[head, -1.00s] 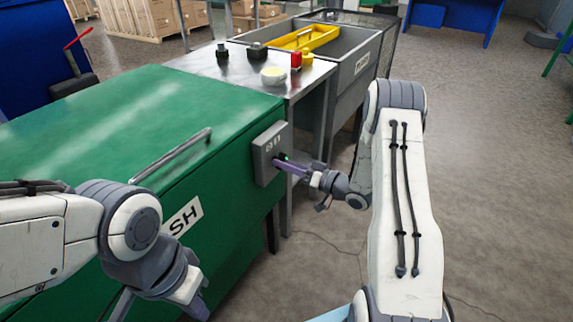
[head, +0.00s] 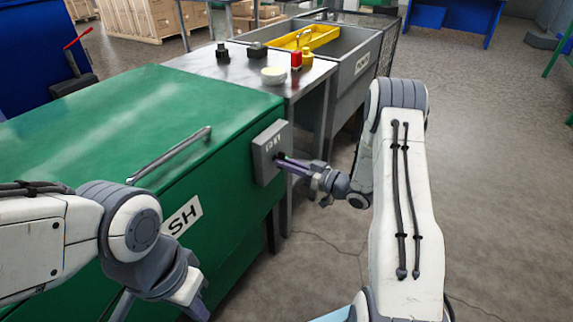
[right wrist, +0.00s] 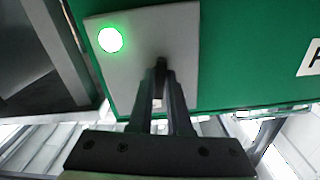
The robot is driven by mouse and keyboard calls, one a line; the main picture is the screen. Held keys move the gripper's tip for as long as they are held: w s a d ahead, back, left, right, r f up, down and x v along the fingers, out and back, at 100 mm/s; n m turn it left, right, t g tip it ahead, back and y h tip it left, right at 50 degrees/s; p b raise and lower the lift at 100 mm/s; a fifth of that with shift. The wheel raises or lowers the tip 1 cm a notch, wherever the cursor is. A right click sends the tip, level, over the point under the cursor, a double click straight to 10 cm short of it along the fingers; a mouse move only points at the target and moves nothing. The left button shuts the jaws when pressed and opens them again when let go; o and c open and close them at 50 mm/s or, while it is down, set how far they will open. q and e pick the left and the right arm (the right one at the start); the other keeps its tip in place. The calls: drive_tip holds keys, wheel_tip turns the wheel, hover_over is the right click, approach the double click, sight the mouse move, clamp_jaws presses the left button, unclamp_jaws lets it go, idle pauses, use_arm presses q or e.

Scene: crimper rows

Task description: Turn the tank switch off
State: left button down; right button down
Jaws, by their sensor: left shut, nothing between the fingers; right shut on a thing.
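The grey switch box (head: 268,150) is fixed to the right end of the green tank's front (head: 90,255). My right gripper (head: 279,159) reaches it from the right and is shut on the switch handle, which the fingers mostly hide. In the right wrist view the fingertips (right wrist: 160,66) meet the box's grey plate (right wrist: 185,50). A round lamp (right wrist: 110,40) on the plate glows bright green. My left gripper (head: 192,300) is shut and empty at the lower left, in front of the tank and away from the switch.
A lid handle bar (head: 170,155) stands out on the tank's top front edge. Behind is a metal table (head: 225,68) with small parts and a white bowl (head: 273,76). A grey basin (head: 368,55) with a yellow tray (head: 318,37) stands beyond. The floor at right is open.

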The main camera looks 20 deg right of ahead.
drive_tip(key=shift+w+d+n+b, duration=0.1)
drive_tip(key=shift+n+b, duration=0.8)
drive_tip(key=shift+n, duration=1.15)
drive_tip(key=shift+d+n+b, duration=0.1)
drive_tip(key=shift+n+b, duration=0.75)
drive_tip(key=shift+n, duration=1.2)
drive_tip(key=c, duration=0.9)
unclamp_jaws()
drive_tip(key=shift+o, duration=0.2)
drive_tip(key=shift+a, duration=0.1)
drive_tip(key=p+v, duration=0.1)
drive_tip(key=v, duration=0.9)
